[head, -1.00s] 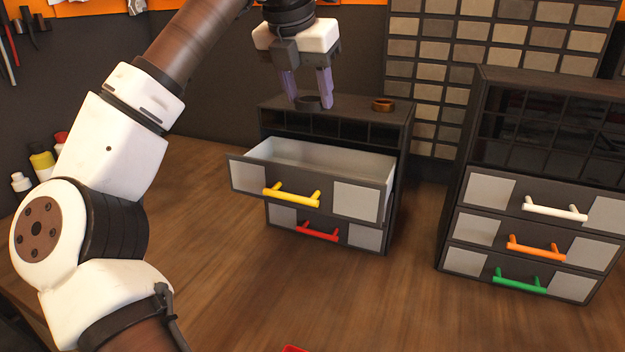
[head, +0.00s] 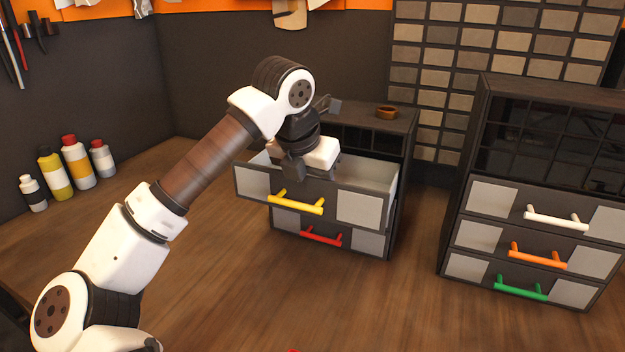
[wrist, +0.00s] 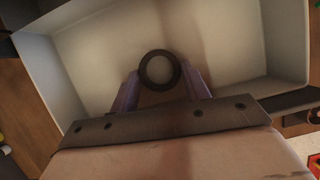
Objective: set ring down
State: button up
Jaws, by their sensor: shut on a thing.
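A dark grey ring (wrist: 143,71) sits between the tips of my gripper (wrist: 161,75) in the wrist view, with a purple finger on each side. My gripper is shut on it. Both are over the pale interior of the open drawer with the yellow handle (head: 297,203). In the head view, my gripper's body (head: 305,158) is low at the left part of the drawer opening. The drawer front and my wrist hide the fingers and the ring there. I cannot tell whether the ring touches the drawer floor.
A brown ring (head: 387,111) lies on top of the cabinet. A shut drawer with a red handle (head: 321,237) is below the open one. A second cabinet (head: 480,125) with shut drawers stands at right. Bottles (head: 76,162) stand at left.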

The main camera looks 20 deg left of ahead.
jog(key=shift+f, duration=0.15)
jog(key=o, duration=1)
jog(key=shift+o, duration=0.2)
jog(key=shift+r, duration=0.35)
jog(key=b+v, duration=0.1)
jog(key=v, duration=1)
jog(key=shift+s+r+b, duration=0.15)
jog(key=shift+r+b, duration=0.2)
jog(key=shift+b, duration=0.05)
